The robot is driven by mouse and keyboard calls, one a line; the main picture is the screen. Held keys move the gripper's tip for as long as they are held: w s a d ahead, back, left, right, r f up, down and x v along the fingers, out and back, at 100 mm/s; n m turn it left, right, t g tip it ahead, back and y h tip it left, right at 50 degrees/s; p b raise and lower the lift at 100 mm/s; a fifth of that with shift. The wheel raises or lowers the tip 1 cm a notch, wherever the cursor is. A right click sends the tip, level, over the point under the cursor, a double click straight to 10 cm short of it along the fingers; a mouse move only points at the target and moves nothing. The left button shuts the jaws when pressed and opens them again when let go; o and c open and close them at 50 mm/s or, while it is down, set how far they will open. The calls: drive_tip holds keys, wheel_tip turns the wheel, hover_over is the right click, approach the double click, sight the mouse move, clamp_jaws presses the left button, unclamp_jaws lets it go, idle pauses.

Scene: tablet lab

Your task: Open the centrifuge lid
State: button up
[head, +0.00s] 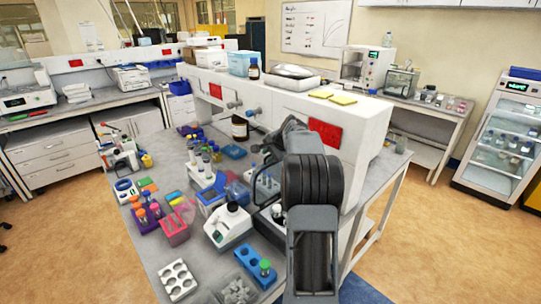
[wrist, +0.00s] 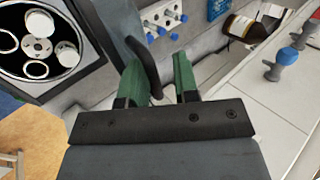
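The centrifuge (wrist: 85,72) is at the upper left of the wrist view. Its round bowl is uncovered, and the rotor (wrist: 38,46) with white round pieces shows inside. A dark panel, apparently the lid (wrist: 122,28), stands raised at the bowl's right side, seen nearly edge-on. A dark curved piece (wrist: 145,65) extends from it to between my gripper's green fingers. My gripper (wrist: 160,75) is open, with a gap between the fingers. I cannot tell whether the curved piece touches a finger. In the head view my arm hides most of the centrifuge and the gripper.
A rack with blue-capped tubes (wrist: 163,18) and a brown bottle (wrist: 245,28) are beyond the fingers. Blue-handled taps (wrist: 282,62) stick out at the right. In the head view, a blue rack (head: 252,262), a white instrument (head: 228,225) and several tube racks crowd the bench left of my arm.

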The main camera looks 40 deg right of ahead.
drive_tip(key=shift+s+f, duration=0.1)
drive_tip(key=shift+f, duration=0.15)
drive_tip(key=a+b+v, duration=0.1)
drive_tip(key=b+v, duration=0.2)
drive_tip(key=v, duration=1.1)
drive_tip(key=shift+d+r, duration=0.2)
drive_tip(key=shift+d, duration=0.25)
drive_tip(key=shift+w, duration=0.2)
